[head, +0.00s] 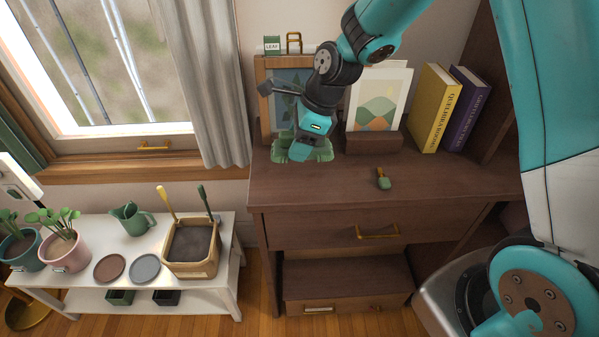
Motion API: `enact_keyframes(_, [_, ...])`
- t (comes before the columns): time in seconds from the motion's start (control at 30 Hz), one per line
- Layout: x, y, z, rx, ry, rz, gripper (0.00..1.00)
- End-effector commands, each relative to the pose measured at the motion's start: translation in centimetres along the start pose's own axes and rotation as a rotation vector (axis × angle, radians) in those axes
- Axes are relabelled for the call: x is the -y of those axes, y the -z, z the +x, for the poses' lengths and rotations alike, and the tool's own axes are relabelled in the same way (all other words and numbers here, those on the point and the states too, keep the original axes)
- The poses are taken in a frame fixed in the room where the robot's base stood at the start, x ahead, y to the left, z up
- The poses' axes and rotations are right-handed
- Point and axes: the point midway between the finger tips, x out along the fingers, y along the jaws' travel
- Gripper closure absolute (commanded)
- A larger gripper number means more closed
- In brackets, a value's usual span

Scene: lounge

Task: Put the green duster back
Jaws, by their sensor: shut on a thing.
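My gripper (310,132) is low over the left part of the brown desk top, in front of a wood-framed picture. It is shut on a green, lobed thing that looks like the green duster (322,154). The duster shows just below the gripper, on or close above the desk top; I cannot tell which. The gripper hides my fingertips and much of the duster. A small green sign reading "LEAF" (272,45) and a brass holder (294,42) show at the back, above the picture frame.
A small green-ended thing (384,183) lies on the desk (330,186). Art prints stand in a wooden holder (374,143), with yellow (433,108) and purple (466,110) books to their right. A white bench (215,290) holds pots and a planter (190,268). The desk's front is mostly clear.

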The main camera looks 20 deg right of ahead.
Motion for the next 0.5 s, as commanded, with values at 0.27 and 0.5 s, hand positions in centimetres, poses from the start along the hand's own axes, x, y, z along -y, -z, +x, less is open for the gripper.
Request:
enact_keyframes(0.27, [0.0, 1.7, 3.9, 0.001, 0.0, 0.001, 0.64])
enact_keyframes(0.5, [0.1, 3.2, 6.9, 0.0, 0.0, 0.005, 0.64])
